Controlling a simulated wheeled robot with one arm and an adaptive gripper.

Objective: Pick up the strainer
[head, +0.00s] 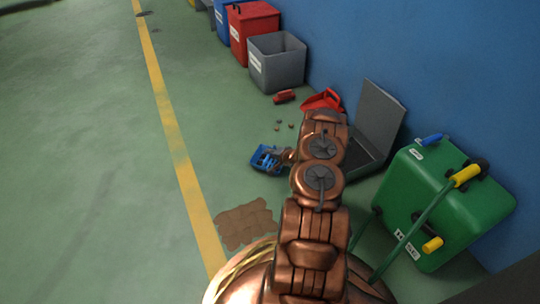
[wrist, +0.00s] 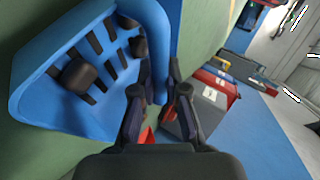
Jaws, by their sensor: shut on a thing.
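The strainer appears to be the small blue slotted tray (head: 264,160) low over or on the green floor, left of my arm's end, in the head view. In the wrist view the blue strainer (wrist: 50,80) fills the upper left, its slotted face toward the camera with dark lumps on it. My gripper (wrist: 160,95) has its two dark fingers on either side of the strainer's edge and is shut on it. In the head view my gripper (head: 284,157) is small and partly hidden by my arm. I cannot tell whether the strainer touches the floor.
A grey bin (head: 277,64) and a red bin (head: 250,32) stand along the blue wall. A red bottle-like item (head: 284,97), a red dustpan-like item (head: 322,100) and a grey open case (head: 378,120) lie nearby. A tipped green bin (head: 420,205) is at right. The left floor is clear.

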